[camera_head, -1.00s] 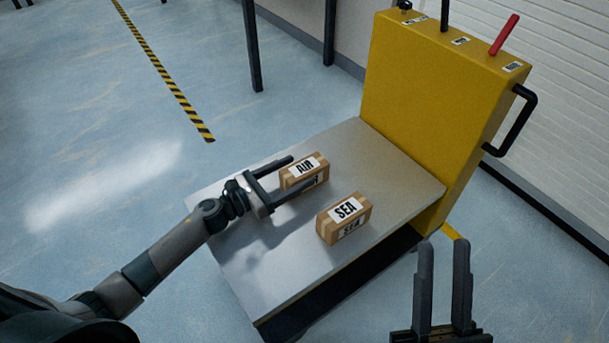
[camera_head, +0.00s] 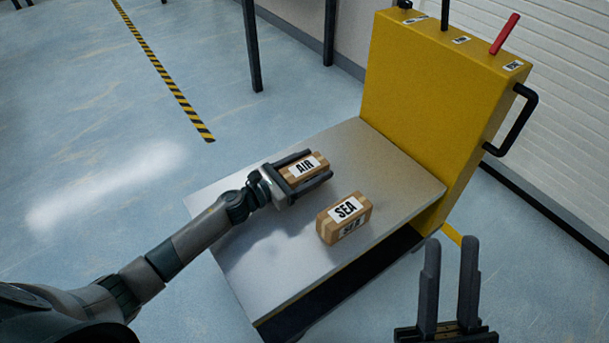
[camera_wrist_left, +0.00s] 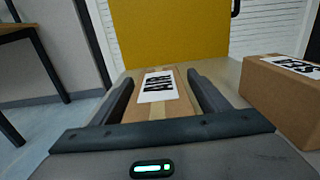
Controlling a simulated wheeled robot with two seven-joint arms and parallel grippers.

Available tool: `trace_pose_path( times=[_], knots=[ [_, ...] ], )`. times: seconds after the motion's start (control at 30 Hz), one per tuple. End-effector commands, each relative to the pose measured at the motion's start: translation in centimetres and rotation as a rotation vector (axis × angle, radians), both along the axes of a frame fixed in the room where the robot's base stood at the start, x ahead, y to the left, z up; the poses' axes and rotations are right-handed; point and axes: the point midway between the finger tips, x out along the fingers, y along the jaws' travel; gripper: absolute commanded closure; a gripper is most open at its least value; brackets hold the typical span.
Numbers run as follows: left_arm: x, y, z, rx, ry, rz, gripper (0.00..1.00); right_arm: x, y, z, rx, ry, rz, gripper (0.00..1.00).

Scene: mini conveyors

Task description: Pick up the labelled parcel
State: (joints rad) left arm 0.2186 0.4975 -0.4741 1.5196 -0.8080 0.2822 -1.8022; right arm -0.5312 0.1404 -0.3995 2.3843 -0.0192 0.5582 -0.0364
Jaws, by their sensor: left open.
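A brown parcel labelled AIR (camera_head: 304,167) lies on the grey platform of a yellow cart. My left gripper (camera_head: 312,167) is open, with one finger on each side of this parcel. In the left wrist view the AIR parcel (camera_wrist_left: 160,88) sits between the two open fingers; I cannot tell whether they touch it. A second brown parcel, labelled SEA (camera_head: 344,216), lies on the platform nearer to me and to the right; it also shows at the right of the left wrist view (camera_wrist_left: 275,98). My right gripper (camera_head: 450,285) is open and empty at the bottom right, off the platform.
The platform (camera_head: 400,180) has bare room around both parcels. The cart's yellow upright body (camera_head: 430,90) rises behind them, with a red lever (camera_head: 504,35) and a black side handle (camera_head: 520,120). Dark table legs (camera_head: 251,45) stand at the back.

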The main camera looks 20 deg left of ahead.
Motion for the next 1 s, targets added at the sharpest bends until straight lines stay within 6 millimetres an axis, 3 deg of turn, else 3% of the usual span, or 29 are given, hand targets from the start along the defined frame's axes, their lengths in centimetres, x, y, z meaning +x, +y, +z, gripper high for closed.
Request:
trace_pose_path(
  times=[0.5, 0.57, 0.73, 1.0],
  knots=[
    [0.24, -0.21, 0.0, 0.0, 0.0, -0.001, 0.31, 0.01, -0.11, 0.2, 0.003, -0.007, -0.003, 0.69],
    [0.24, -0.21, 0.0, 0.0, 0.0, -0.001, 0.43, 0.0, -0.11, 0.17, 0.003, -0.006, -0.003, 0.69],
    [0.23, -0.21, 0.0, 0.0, 0.0, -0.001, 0.84, -0.03, -0.1, 0.14, 0.002, -0.005, -0.003, 0.69],
    [0.25, -0.21, 0.15, -0.001, -0.001, -0.001, 0.84, -0.02, -0.09, 0.16, 0.003, -0.004, -0.002, 0.69]
  ],
)
